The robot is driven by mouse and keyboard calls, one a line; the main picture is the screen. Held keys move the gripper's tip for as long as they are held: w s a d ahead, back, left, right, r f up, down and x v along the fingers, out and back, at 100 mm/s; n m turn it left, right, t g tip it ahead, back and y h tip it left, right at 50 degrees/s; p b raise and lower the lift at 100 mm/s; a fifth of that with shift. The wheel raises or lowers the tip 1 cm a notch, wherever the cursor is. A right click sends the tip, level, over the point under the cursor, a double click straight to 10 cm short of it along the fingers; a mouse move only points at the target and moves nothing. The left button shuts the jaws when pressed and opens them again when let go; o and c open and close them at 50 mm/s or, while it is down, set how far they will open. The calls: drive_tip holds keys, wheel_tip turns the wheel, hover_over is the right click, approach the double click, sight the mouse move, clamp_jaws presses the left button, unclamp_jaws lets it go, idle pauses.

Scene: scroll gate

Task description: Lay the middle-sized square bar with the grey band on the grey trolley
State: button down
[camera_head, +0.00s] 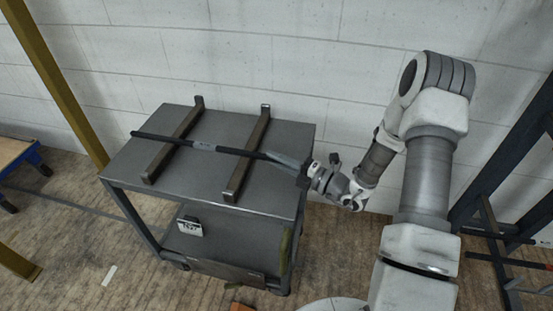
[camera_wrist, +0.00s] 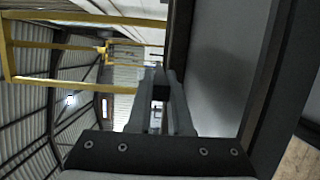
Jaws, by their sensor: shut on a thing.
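The square bar is long, thin and dark with a grey band (camera_head: 204,147) near its middle. In the head view it lies level across the two brown bearers of the grey trolley (camera_head: 268,196), or just over them; I cannot tell if it touches. Its left end reaches past the left bearer. My gripper (camera_head: 300,168) is shut on the bar's right end, at the trolley's right edge. In the wrist view my gripper's fingers (camera_wrist: 160,105) close on the dark bar end (camera_wrist: 160,84); the rest of the bar is hidden there.
The bearers, left (camera_head: 172,147) and right (camera_head: 246,160), have raised far ends. A dark rack (camera_head: 510,210) with bars stands at the right. A yellow post (camera_head: 58,85) and a blue-edged trolley (camera_head: 20,160) are at the left. A white block wall stands behind.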

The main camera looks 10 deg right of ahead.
drive_tip(key=shift+s+f, duration=0.1)
drive_tip(key=shift+f, duration=0.45)
drive_tip(key=shift+c, duration=2)
unclamp_jaws()
drive_tip(key=shift+f, duration=0.15)
wheel_tip(320, 180, up, 11)
drive_tip(key=p, duration=1)
drive_tip(key=shift+f, duration=0.2)
